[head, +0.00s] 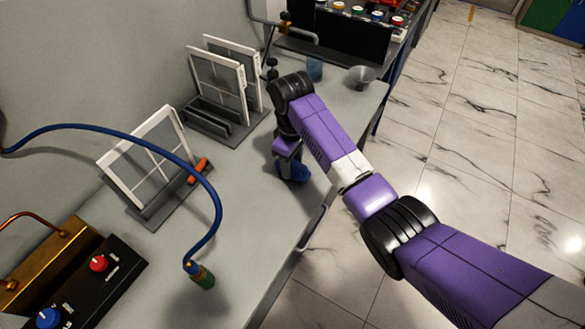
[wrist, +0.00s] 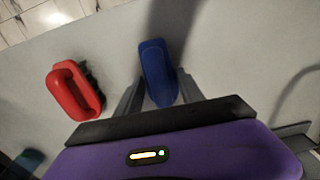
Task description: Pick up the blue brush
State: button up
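The blue brush (head: 293,171) lies on the grey bench near its front edge, directly below my gripper (head: 287,150). In the wrist view the blue brush (wrist: 158,72) sits between the two grey fingers of my gripper (wrist: 159,82). The fingers stand apart, one on each side of it, close to its edges. I cannot tell whether either finger touches it. The brush's underside is hidden, and in the head view my gripper covers part of it.
A red-handled object (wrist: 76,90) lies left of the brush in the wrist view. Framed panels in stands (head: 150,155) line the back, with an orange tool (head: 198,171) beside one. A blue hose (head: 130,131) arches over the left. A cup (head: 315,68) and funnel (head: 360,77) stand beyond.

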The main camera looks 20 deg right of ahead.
aim_at(292, 161)
grip_shut()
jog(key=shift+r, duration=0.9)
notch_tip(292, 161, up, 18)
jog(key=p, duration=0.7)
jog(key=shift+r, duration=0.15)
